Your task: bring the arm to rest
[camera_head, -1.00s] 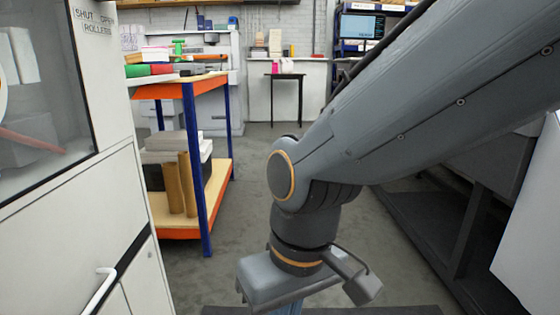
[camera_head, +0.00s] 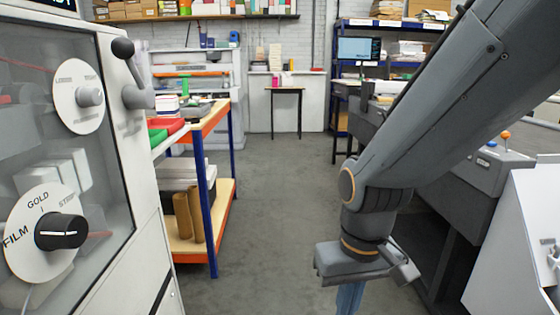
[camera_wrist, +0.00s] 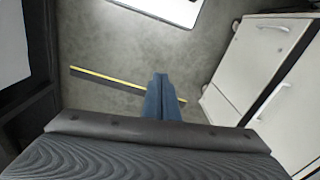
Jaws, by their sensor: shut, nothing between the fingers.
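My gripper (camera_head: 349,298) hangs at the end of my grey arm, right of the middle in the head view, pointing down over the grey floor. Only the upper part of its blue fingers shows there, cut off by the lower edge. Nothing touches the gripper.
At left stands a white machine with a film knob (camera_head: 62,232) and a lever (camera_head: 137,90). An orange and blue cart (camera_head: 209,225) stands behind it. A grey machine (camera_head: 490,170) is at right. The aisle floor (camera_head: 285,190) is clear.

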